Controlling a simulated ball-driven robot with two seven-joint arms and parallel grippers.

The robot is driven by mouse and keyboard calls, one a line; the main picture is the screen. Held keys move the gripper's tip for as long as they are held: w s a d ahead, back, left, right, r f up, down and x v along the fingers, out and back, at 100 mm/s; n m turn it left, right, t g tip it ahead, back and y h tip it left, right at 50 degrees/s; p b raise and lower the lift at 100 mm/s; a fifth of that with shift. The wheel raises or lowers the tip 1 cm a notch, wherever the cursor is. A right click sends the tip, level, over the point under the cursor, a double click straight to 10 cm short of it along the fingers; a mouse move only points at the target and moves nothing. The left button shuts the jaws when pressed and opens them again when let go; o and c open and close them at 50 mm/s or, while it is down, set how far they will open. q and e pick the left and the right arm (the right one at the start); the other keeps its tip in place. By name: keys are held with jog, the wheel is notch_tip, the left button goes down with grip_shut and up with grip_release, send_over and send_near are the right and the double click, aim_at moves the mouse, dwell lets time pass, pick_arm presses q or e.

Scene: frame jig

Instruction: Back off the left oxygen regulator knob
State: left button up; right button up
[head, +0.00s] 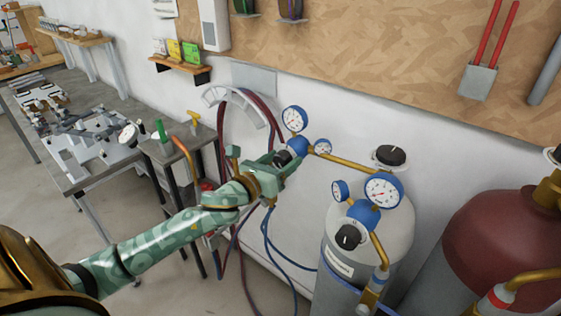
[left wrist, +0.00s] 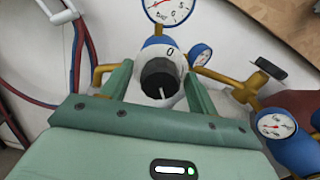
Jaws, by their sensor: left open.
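The left regulator has a blue body (head: 298,146), a large gauge (head: 294,118) and a small gauge (head: 322,146). Its black knob (left wrist: 161,76) shows in the left wrist view, with a white pointer line toward the bottom and a white dial marked 0 above. In the head view the knob (head: 283,158) is mostly hidden by my left gripper (head: 287,165). That gripper is open, one finger on each side of the knob in the wrist view (left wrist: 158,88). I cannot tell whether the fingers touch it. My right gripper is not in view.
A second regulator with a large gauge (head: 383,190) and a black knob (head: 348,236) stands right, before a grey cylinder (head: 338,252). Hoses (head: 268,235) hang below my gripper. A bench (head: 75,170) is at left.

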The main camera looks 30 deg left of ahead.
pick_arm(q)
jog(key=c, duration=1)
